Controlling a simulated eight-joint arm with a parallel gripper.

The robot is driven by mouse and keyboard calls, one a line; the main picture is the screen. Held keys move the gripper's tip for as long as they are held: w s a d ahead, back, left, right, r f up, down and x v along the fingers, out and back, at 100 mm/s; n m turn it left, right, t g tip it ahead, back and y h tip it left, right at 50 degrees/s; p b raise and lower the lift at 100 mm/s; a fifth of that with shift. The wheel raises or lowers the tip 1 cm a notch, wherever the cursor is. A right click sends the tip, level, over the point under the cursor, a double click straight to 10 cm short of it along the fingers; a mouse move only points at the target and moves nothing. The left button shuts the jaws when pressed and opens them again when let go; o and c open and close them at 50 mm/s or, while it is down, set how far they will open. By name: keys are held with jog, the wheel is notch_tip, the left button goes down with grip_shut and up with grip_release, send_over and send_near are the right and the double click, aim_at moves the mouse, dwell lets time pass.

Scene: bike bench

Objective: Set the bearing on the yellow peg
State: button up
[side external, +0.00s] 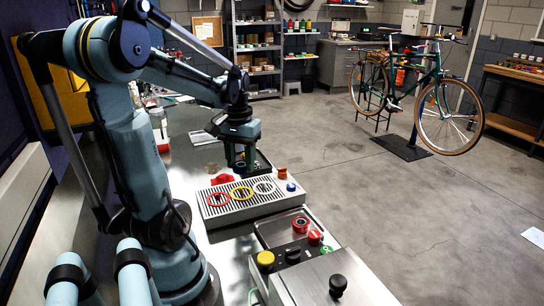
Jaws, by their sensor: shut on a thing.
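My gripper (240,165) points down over a small dark tray (265,166) beyond the ribbed grey board. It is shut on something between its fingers. The held thing is too small and dark to make out, so I cannot tell whether it is the bearing. The ribbed board (262,206) carries a red ring (219,199), a yellow ring (241,193) and a pale ring (264,187) in a row. The yellow ring marks a spot in the middle; a peg inside it is not clear at this size. My gripper is beyond the yellow ring, apart from it.
A metal tray (262,228) holds a red round part (300,224). A yellow knob (265,260) and a black knob (337,284) stand in front.

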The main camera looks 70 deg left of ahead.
jog(key=shift+s+f, duration=0.1)
jog(key=shift+f, duration=2.8)
jog(key=shift+f, duration=0.65)
jog(key=o, duration=0.8)
jog(key=shift+r, duration=0.1)
notch_tip(320, 180, up, 11)
jog(key=shift+f, duration=0.1)
